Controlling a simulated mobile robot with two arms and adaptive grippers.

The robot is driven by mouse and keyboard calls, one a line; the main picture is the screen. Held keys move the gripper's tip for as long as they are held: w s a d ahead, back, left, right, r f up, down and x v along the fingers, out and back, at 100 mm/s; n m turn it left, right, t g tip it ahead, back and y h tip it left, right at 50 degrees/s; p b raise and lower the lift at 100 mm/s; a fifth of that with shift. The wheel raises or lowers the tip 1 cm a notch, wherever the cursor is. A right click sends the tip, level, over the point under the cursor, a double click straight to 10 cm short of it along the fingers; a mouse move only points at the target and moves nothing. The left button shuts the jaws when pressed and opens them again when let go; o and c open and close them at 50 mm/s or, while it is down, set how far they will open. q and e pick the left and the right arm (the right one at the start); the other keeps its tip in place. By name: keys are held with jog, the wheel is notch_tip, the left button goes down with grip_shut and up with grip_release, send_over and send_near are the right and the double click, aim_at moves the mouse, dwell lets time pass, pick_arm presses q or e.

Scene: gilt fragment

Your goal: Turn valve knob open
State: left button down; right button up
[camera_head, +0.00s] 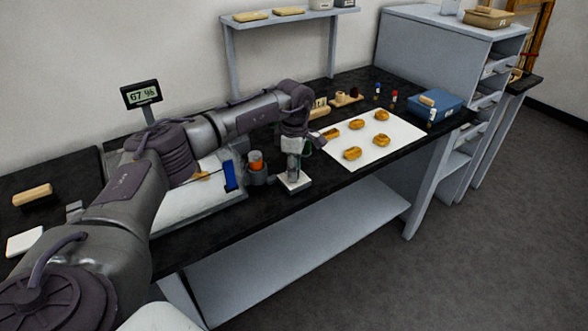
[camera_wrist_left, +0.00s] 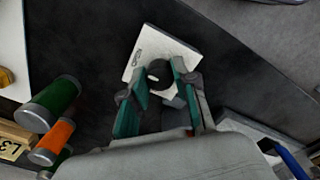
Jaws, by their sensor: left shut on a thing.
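The valve knob (camera_wrist_left: 159,71) is a small dark round knob on a white square base plate (camera_wrist_left: 148,48), with a marking printed near one edge. The base plate also shows in the head view (camera_head: 295,186), near the front edge of the black bench. My left gripper (camera_wrist_left: 164,76) reaches down from above, its two green-padded fingers on either side of the knob, shut on it. In the head view the left gripper (camera_head: 293,171) stands over the plate and hides the knob. The knob's turn angle cannot be read. My right gripper is in neither view.
An orange-banded jar (camera_head: 256,161) stands close left of the plate. A white sheet (camera_head: 372,158) with several golden pieces lies to the right. A blue box (camera_head: 435,105) is farther right. A shallow tray (camera_head: 205,205) lies under my left arm, below a display (camera_head: 142,94).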

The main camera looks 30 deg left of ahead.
pick_arm(q)
jog(key=shift+r, duration=0.1)
jog(key=c, duration=0.9)
grip_release()
notch_tip(320, 180, up, 12)
jog(key=shift+f, duration=0.1)
